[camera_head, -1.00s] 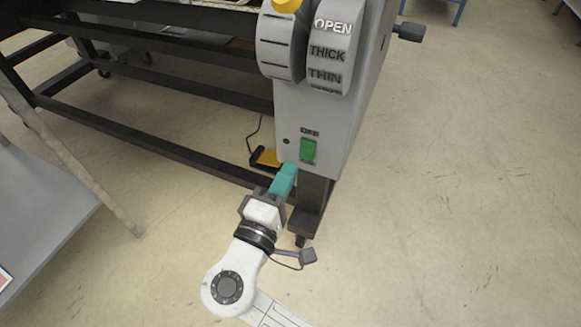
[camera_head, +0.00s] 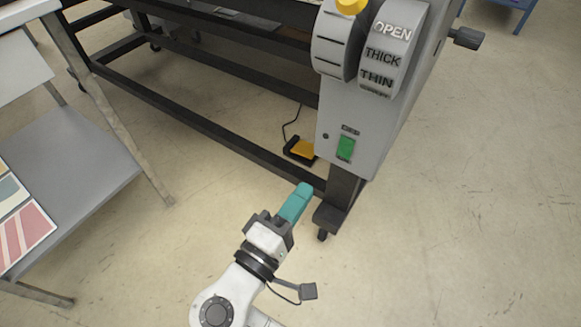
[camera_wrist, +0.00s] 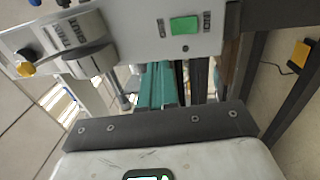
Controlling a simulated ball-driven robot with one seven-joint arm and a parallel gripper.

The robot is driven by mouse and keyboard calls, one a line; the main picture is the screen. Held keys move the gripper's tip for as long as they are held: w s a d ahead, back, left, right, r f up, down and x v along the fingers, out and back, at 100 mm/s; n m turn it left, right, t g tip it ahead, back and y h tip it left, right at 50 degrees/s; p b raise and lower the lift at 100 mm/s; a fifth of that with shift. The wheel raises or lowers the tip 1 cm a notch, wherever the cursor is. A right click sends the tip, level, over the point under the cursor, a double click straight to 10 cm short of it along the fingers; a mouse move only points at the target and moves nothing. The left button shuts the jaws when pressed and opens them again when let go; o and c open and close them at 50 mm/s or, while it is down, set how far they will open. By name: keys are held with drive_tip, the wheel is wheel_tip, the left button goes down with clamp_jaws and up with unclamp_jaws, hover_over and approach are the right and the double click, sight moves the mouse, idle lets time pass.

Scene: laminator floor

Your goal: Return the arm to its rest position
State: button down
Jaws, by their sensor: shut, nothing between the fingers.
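My gripper (camera_head: 303,190) shows in the head view with its teal fingers together and nothing between them. It is in front of the laminator's lower end housing (camera_head: 352,135), apart from it, left of the black leg. The teal fingers also show in the wrist view (camera_wrist: 158,85), pointing toward the machine. The housing carries a green switch (camera_head: 346,147), which the wrist view also shows (camera_wrist: 184,26). Above it are dials marked OPEN, THICK and THIN (camera_head: 382,56) and a yellow knob (camera_head: 351,6).
A black frame rail (camera_head: 200,122) runs low at the left. An orange foot pedal (camera_head: 302,149) with a cable lies on the floor behind my gripper. A grey table with a lower shelf (camera_head: 80,165) stands at the left. Floor at the right is clear.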

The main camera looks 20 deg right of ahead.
drive_tip(key=s+d+f+m+g+y, duration=0.2)
drive_tip(key=s+d+f+g+y, duration=0.15)
drive_tip(key=d+f, duration=0.35)
drive_tip(key=s+d+f+m+g+y, duration=0.2)
drive_tip(key=d+f+g, duration=0.2)
drive_tip(key=d+f, duration=0.3)
drive_tip(key=s+d+f+m+g+y, duration=0.1)
drive_tip(key=s+f+m+y, duration=0.1)
drive_tip(key=s+f+y, duration=0.3)
drive_tip(key=s+d+f+m+g+y, duration=0.1)
drive_tip(key=s+f+m+g+y, duration=0.15)
drive_tip(key=s+y, duration=0.4)
wheel_tip(320, 180, up, 24)
drive_tip(key=s+h+p, duration=0.1)
drive_tip(key=p, duration=2.3)
drive_tip(key=shift+s+a+n+t+h, duration=0.3)
drive_tip(key=shift+s+a+n, duration=0.05)
drive_tip(key=shift+a+n, duration=0.1)
